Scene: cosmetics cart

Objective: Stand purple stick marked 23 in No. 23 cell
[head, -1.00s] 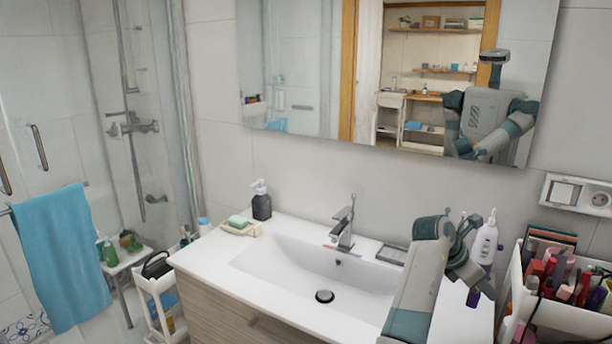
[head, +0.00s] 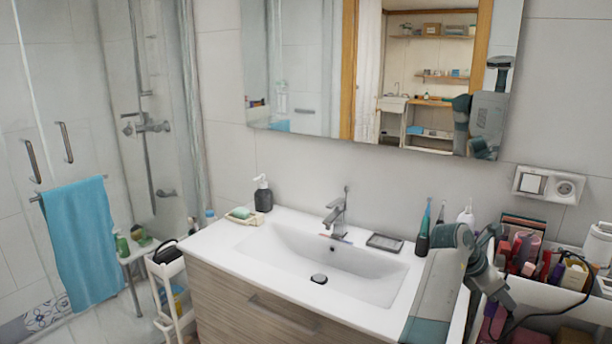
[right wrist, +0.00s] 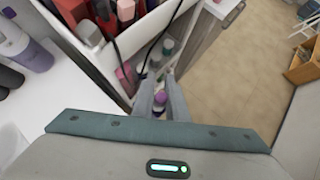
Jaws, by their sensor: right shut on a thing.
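A purple-capped stick (right wrist: 160,98) sits between the two grey fingers of my right gripper (right wrist: 161,86) in the right wrist view. The gripper is shut on it, pointing down beside the white cart. No number 23 is readable on the stick. In the head view my right gripper (head: 504,302) is small and dark at the cart's left side, and the stick cannot be made out there. The white cart (head: 565,297) holds many cosmetics. It also shows in the right wrist view (right wrist: 88,62). I cannot tell which cell is No. 23. My left gripper is out of view.
Several cosmetics (head: 525,250) crowd the cart's upper tray, and a dark cable (head: 548,318) hangs over its front. Bottles (right wrist: 167,46) stand lower in the cart. The white sink counter (head: 225,240) lies to the left. Open floor (right wrist: 235,85) lies right of the cart.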

